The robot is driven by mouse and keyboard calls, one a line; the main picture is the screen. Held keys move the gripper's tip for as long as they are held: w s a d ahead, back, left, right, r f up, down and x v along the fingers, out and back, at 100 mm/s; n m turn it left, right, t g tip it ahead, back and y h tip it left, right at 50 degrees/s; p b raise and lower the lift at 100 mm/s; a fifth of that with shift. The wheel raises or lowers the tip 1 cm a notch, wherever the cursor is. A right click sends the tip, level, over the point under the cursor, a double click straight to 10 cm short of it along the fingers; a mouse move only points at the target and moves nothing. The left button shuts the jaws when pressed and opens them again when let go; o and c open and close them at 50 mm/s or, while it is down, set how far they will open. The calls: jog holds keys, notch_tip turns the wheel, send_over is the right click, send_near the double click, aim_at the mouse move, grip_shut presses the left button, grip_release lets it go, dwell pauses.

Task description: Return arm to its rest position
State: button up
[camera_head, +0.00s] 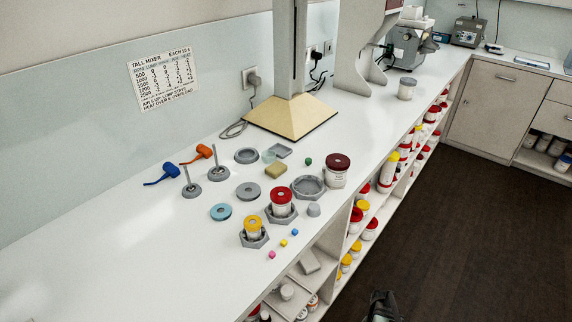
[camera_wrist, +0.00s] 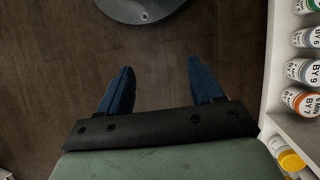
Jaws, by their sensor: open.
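My gripper (camera_wrist: 159,76) shows in the wrist view with its two blue fingers wide apart and nothing between them. It hangs over the dark brown floor, beside the shelving and clear of it. In the head view a dark part at the bottom edge (camera_head: 382,306), seemingly of my arm, shows in front of the counter; the fingers cannot be made out there.
The white counter (camera_head: 110,255) holds a red-lidded jar (camera_head: 281,203), a yellow-lidded jar (camera_head: 253,228), a dark-red-lidded jar (camera_head: 336,172), small cubes and a mixer stand (camera_head: 290,118). Open shelves (camera_wrist: 281,120) with jars lie below. The floor (camera_head: 470,220) is free.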

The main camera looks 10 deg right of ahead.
jog(key=s+a+r+n, duration=0.1)
jog(key=s+a+n, duration=0.3)
jog(key=a, duration=0.4)
jog(key=s+a+r+n+g+h, duration=0.1)
jog(key=s+a+n, duration=0.3)
jog(key=a, duration=0.5)
jog(key=s+r, duration=0.1)
jog(key=s, duration=0.1)
jog(key=shift+s+n+g+h, duration=0.3)
jog(key=shift+s, duration=0.1)
